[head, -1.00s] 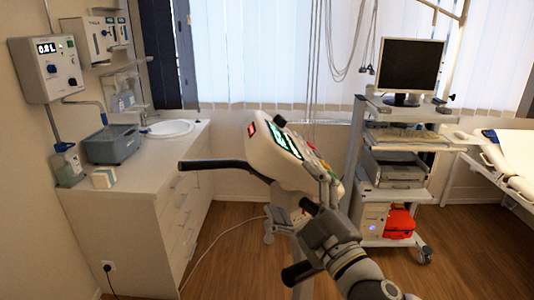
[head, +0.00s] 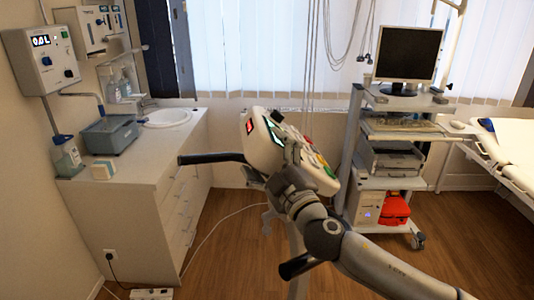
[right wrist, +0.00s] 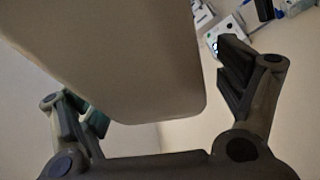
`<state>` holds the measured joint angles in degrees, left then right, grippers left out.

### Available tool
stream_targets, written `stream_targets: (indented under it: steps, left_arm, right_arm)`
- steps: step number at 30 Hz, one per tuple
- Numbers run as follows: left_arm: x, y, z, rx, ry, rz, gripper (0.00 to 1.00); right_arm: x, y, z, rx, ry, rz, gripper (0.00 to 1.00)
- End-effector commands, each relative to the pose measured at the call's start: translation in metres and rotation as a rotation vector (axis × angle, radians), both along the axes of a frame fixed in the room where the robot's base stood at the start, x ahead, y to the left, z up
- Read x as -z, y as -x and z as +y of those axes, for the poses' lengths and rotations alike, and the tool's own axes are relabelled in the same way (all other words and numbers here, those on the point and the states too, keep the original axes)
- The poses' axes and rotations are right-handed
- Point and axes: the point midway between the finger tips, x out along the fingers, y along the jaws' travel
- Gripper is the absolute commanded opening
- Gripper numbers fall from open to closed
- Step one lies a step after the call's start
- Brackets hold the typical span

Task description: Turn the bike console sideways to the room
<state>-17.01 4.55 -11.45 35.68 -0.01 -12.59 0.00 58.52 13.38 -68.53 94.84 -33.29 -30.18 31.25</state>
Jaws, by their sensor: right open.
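The bike console (head: 258,140), a pale housing with a lit screen and coloured buttons, stands mid-picture in the head view. My right gripper (head: 282,162) is in front of it, and with the wrist hides part of its face. In the right wrist view my right gripper (right wrist: 163,92) is open. The console's pale, rounded edge (right wrist: 125,60) lies between its two fingers, with a gap at the right finger; contact at the left finger cannot be told. My left gripper is not in view.
A black handlebar (head: 212,158) sticks out left of the console, with another grip (head: 297,266) below. A cabinet with a sink (head: 168,118) stands left. A monitor cart (head: 398,124) and a bed (head: 512,150) stand right.

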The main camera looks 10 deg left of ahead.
Motion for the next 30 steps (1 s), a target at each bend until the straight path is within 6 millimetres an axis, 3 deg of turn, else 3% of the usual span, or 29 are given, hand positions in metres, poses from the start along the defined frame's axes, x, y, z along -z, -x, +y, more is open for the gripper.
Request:
stream_targets:
  steps: [3, 18, 30]
  left_arm:
    - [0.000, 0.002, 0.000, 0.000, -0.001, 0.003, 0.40]
    - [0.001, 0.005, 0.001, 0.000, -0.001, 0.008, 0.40]
    - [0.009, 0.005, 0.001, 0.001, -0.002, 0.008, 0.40]
  right_arm:
    - [0.000, 0.000, 0.000, 0.000, 0.000, 0.000, 0.89]
    - [0.000, 0.000, 0.000, 0.001, 0.000, 0.001, 0.24]
    - [0.000, -0.005, 0.014, 0.118, -0.006, -0.001, 0.24]
